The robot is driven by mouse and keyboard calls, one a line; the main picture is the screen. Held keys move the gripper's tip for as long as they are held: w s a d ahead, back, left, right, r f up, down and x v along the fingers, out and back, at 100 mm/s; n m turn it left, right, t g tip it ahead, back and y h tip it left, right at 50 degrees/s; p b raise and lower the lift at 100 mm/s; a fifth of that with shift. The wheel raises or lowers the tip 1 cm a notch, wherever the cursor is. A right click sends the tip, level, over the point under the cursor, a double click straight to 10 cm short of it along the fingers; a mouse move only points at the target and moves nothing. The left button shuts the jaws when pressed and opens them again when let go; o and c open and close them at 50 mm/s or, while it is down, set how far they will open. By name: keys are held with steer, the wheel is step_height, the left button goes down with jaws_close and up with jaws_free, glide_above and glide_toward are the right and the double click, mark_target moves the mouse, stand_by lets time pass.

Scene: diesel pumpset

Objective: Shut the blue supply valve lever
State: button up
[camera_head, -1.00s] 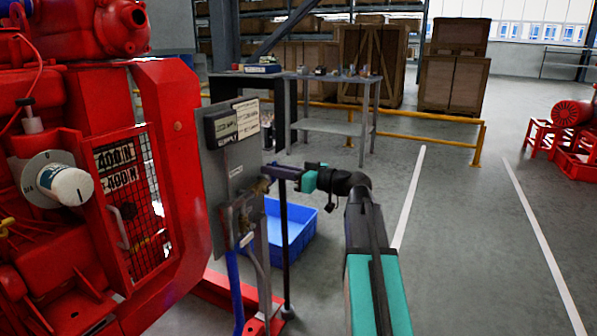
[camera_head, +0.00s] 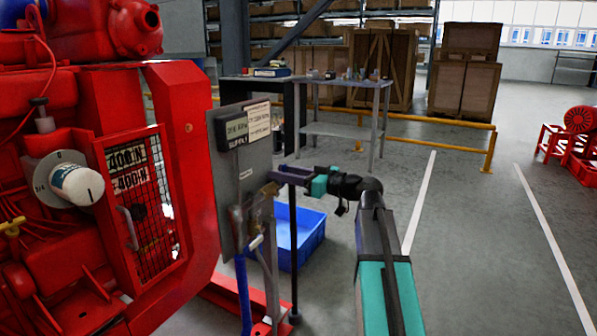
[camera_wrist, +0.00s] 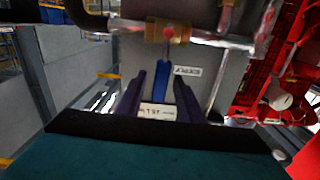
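The blue supply valve lever (camera_wrist: 163,82) hangs from a brass valve (camera_wrist: 165,30) with a red dot at its pivot in the wrist view. My gripper (camera_wrist: 159,80) is open, with its two dark purple fingers left and right of the lever in the picture. Gaps show on both sides, and I cannot tell if a finger touches it. A white label marked SUPPLY (camera_wrist: 187,71) is beside the lever. In the head view my gripper (camera_head: 277,184) is at the brass valve (camera_head: 266,192) on the grey panel (camera_head: 228,178); the lever cannot be made out clearly there.
The red engine (camera_head: 185,130) stands close at the left. Pipes run below the valve, beside a blue hose (camera_head: 243,290). A blue bin (camera_head: 308,235) lies on the floor behind a thin dark post. A grey table (camera_head: 340,131) stands behind.

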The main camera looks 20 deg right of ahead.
steer(key=p+v, duration=0.4)
steer(key=v, duration=1)
steer(key=shift+w, duration=0.1)
stand_by(0.5)
